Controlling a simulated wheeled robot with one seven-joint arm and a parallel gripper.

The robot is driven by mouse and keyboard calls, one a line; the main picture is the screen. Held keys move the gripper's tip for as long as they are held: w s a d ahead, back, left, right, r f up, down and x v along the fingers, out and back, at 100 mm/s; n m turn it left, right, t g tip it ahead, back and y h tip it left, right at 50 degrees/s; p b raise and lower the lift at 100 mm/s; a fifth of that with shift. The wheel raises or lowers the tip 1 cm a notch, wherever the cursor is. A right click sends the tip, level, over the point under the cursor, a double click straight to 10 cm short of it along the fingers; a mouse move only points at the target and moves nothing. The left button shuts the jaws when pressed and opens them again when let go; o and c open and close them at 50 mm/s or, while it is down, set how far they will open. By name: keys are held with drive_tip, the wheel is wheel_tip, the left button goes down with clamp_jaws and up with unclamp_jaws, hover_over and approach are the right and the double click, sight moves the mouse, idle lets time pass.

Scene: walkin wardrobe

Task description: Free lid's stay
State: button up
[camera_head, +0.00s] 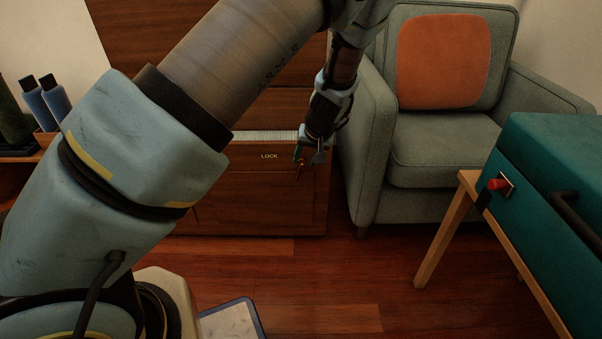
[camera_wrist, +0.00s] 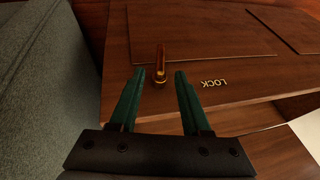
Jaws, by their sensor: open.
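A wooden chest (camera_head: 235,185) stands against the far wall, with the word LOCK printed on its front; the same wooden front fills much of the wrist view (camera_wrist: 215,55). No separate lid stay can be made out.
A grey armchair (camera_head: 440,145) with an orange cushion (camera_head: 444,60) stands close to the chest's right side. A teal case (camera_head: 550,190) with a red button (camera_head: 496,184) sits on a wooden stand at right. Blue bottles (camera_head: 55,98) stand at left. The middle floor is mostly clear.

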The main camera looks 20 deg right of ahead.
sight(302, 166)
drive_tip(key=b+x, duration=0.1)
drive_tip(key=x, duration=0.5)
drive_tip(key=shift+f+b, duration=0.15)
drive_tip(key=shift+b, duration=0.15)
clamp_jaws()
drive_tip(key=shift+a, duration=0.1)
